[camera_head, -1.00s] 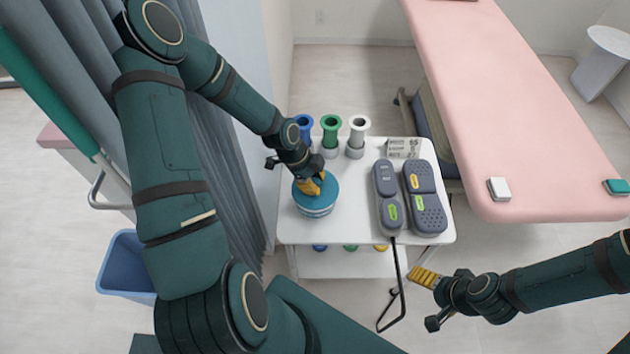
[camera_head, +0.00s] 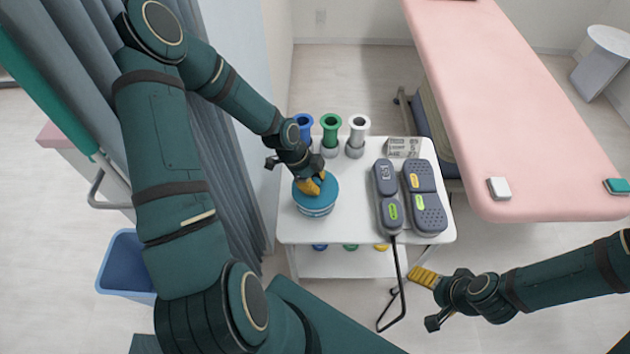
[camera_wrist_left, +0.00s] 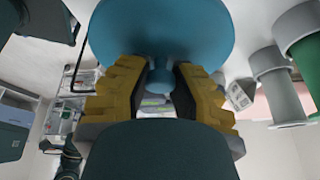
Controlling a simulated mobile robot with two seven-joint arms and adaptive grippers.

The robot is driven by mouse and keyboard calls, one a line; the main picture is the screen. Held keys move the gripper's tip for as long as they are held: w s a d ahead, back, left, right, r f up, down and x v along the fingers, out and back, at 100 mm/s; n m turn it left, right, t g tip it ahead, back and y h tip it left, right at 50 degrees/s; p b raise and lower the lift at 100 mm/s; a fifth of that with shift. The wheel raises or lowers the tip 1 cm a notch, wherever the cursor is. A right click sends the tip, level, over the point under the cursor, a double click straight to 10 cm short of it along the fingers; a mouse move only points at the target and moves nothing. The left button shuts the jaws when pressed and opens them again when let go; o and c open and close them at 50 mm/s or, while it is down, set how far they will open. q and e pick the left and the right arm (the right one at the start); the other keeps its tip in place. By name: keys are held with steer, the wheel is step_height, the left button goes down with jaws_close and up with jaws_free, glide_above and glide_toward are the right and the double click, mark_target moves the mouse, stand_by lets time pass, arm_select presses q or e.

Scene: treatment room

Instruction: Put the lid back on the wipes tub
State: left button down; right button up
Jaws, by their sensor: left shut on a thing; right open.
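The wipes tub (camera_head: 314,212) stands upright at the left side of the white trolley top, with the blue lid (camera_head: 326,193) on it. The lid looks level and flush with the rim, though the seam is too small to be sure. My left gripper (camera_head: 311,186) is at the top of the lid. In the left wrist view, the yellow fingers (camera_wrist_left: 160,88) are shut on the small knob of the blue lid (camera_wrist_left: 163,30). My right gripper (camera_head: 424,279) is open and empty, low in front of the trolley's right side.
The white trolley (camera_head: 352,228) also bears blue (camera_head: 303,124), green (camera_head: 331,128) and white (camera_head: 357,130) holders at the back. Two grey devices (camera_head: 388,190) (camera_head: 425,205) and a small sign (camera_head: 403,147) stand at the right. The pink bed (camera_head: 520,120) is beyond.

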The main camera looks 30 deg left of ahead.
stand_by(0.3)
arm_select(q)
steer(key=shift+c, duration=1.3)
jaws_free()
steer(key=shift+r+p, duration=2.85)
steer(key=shift+r, duration=0.7)
steer(key=shift+c, duration=0.4)
jaws_close()
